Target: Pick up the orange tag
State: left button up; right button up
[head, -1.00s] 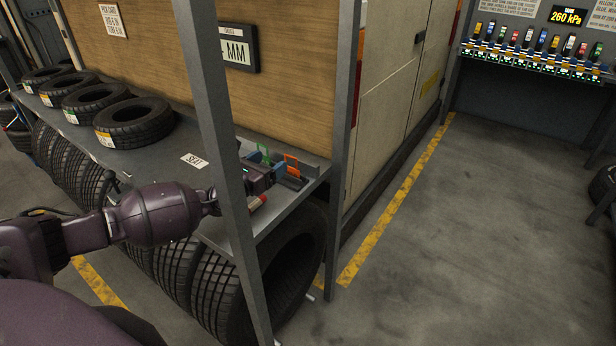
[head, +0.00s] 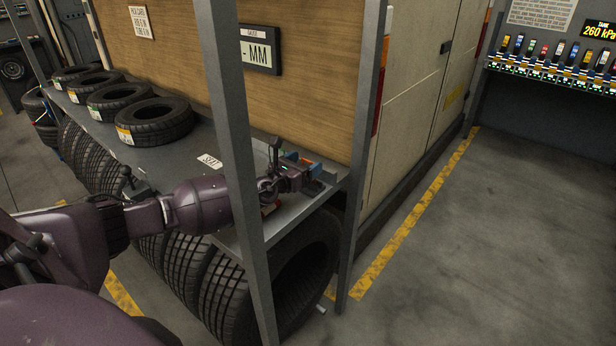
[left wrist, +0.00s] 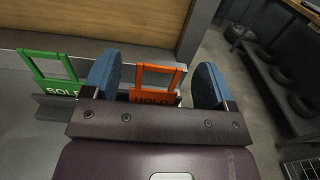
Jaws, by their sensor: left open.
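The orange tag (left wrist: 152,97) has an open frame handle and dark lettering that seems to read "HOLD". In the left wrist view it stands upright between the two blue fingers of my left gripper (left wrist: 158,88), which is open. I cannot tell whether either finger touches it. A green tag (left wrist: 60,88) with white letters stands to the left, outside the fingers. In the head view my left gripper (head: 308,170) is over the right end of the shelf and hides most of the tags. My right gripper is not in view.
The grey shelf (head: 190,150) carries several tyres (head: 153,120) and a "SEAT" label (head: 209,160). A metal post (head: 240,150) stands in front of my left arm. Another post (head: 362,150) stands by the shelf's right end. The floor (head: 470,240) to the right is clear.

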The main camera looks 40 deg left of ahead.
aim_at(307, 162)
pick_arm(q)
jog(key=shift+w+d+f, duration=0.1)
jog(key=shift+w+f, duration=0.05)
jog(key=shift+w, duration=0.45)
jog(key=shift+w+f, duration=0.15)
jog(key=shift+w, duration=0.45)
jog(key=shift+w+r+b, duration=0.1)
jog(key=shift+w+b, duration=0.25)
jog(key=shift+w, duration=0.25)
jog(key=c, duration=1)
